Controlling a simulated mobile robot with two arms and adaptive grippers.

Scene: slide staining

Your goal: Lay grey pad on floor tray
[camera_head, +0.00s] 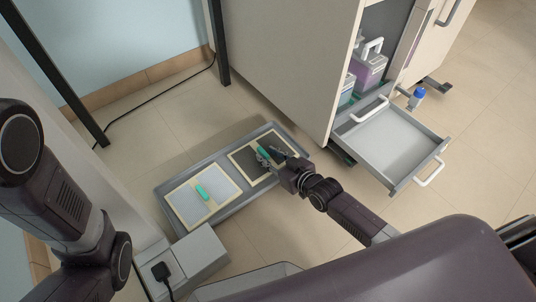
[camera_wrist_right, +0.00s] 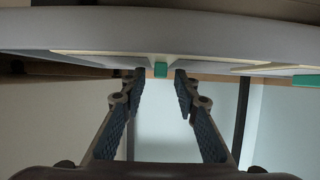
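A grey floor tray (camera_head: 243,199) lies on the tiled floor. In its left half lies a light grey pad (camera_head: 188,207) with a cream border and a green tab (camera_head: 203,193). In its right half lies a dark grey pad (camera_head: 243,157) with a cream border; a green tab (camera_head: 263,154) shows there beside my right gripper (camera_head: 268,157). The right gripper is over the dark pad, partly hiding it. In the right wrist view its fingers (camera_wrist_right: 160,88) stand apart, with a green tab (camera_wrist_right: 160,69) seen beyond the gap, not clasped. My left gripper is out of view.
A cabinet (camera_head: 275,55) stands behind the tray, with an open, empty-looking drawer (camera_head: 395,145) to the right. Containers (camera_head: 368,72) stand inside, and a blue-capped bottle (camera_head: 416,98) is near the drawer. A light grey box (camera_head: 190,262) with a black plug sits in front of the tray.

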